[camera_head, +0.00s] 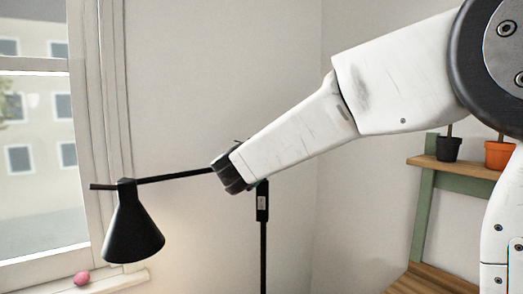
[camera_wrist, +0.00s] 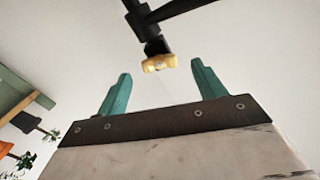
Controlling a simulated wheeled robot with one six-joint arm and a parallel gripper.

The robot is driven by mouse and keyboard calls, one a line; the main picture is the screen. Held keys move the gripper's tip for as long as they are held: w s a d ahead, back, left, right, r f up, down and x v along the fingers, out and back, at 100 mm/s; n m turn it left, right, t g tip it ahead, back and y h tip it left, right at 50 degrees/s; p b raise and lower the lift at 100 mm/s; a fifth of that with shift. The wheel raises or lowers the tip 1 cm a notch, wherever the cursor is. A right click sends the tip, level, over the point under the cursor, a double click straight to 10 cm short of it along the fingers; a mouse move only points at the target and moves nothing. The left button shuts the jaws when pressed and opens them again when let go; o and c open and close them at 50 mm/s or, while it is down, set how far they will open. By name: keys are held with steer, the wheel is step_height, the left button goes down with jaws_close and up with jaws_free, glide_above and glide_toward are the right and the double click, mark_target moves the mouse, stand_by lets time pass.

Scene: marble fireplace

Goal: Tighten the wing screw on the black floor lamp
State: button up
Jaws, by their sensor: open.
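The black floor lamp (camera_head: 264,240) stands before the wall in the head view. Its thin arm runs left to a cone shade (camera_head: 133,232). In the wrist view the lamp's black joint (camera_wrist: 152,28) is at the top, with a yellowish wing screw (camera_wrist: 159,63) at its near end. My gripper (camera_wrist: 162,78) is open, with two green fingers apart. The wing screw shows between and slightly beyond the fingertips, with no visible contact. In the head view my arm's end hides the lamp joint and the wing screw.
A window with a sill (camera_head: 117,284) is at the left, and a pink round object (camera_head: 81,278) is on the sill. At the right a green and wood shelf (camera_head: 455,167) holds a black pot (camera_head: 448,149) and an orange pot (camera_head: 498,155). The wall around the lamp pole is clear.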

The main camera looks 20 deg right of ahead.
steer(key=shift+x, duration=1.95)
steer(key=c, duration=1)
steer(key=shift+m, duration=7.4)
